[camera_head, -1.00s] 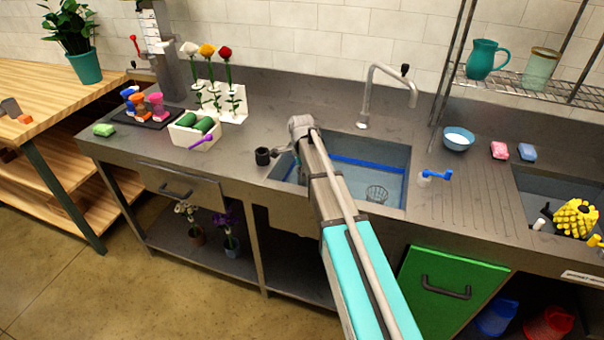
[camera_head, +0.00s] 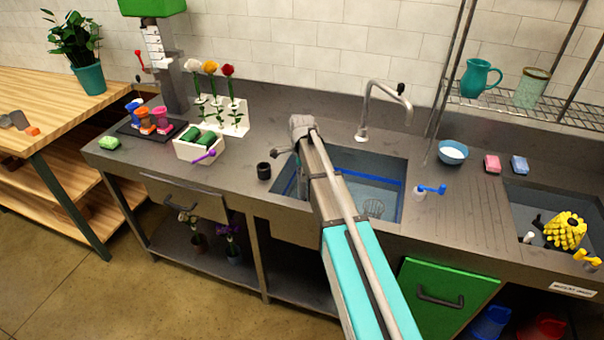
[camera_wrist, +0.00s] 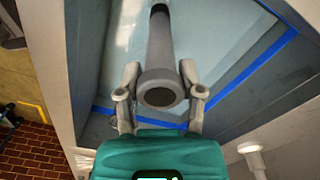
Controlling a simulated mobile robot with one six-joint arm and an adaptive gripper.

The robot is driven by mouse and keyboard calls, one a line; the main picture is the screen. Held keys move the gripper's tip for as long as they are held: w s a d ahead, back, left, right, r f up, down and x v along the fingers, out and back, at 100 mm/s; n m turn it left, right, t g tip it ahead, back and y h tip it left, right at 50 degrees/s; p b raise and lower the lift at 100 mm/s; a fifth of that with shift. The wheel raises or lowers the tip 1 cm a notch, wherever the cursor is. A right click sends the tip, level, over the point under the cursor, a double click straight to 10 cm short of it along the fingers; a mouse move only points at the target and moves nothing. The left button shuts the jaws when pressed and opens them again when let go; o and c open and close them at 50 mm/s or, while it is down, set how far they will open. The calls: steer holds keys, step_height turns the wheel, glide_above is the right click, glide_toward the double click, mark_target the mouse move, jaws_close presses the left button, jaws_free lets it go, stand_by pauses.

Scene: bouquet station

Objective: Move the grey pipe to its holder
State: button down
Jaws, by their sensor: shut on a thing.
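The grey pipe (camera_wrist: 159,48) is a dark grey tube with a round open end facing my wrist camera. My gripper (camera_wrist: 160,78) is shut on it near that end, one finger on each side. The pipe's far part reaches away over the pale blue sink basin, toward the top of the wrist view.
The sink (camera_head: 375,165) has blue strips inside and a tall faucet (camera_head: 366,105) behind. A white box (camera_head: 200,150) with green rolls and a flower rack (camera_head: 236,118) stand to the left. A blue bowl (camera_head: 453,152) and sponges lie to the right.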

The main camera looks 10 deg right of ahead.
steer(key=shift+r, duration=0.1)
stand_by(0.5)
step_height(320, 180, up, 17)
steer(key=p, duration=1.6)
steer(key=shift+f+p, duration=0.2)
steer(key=shift+p, duration=0.2)
steer(key=shift+d, duration=0.1)
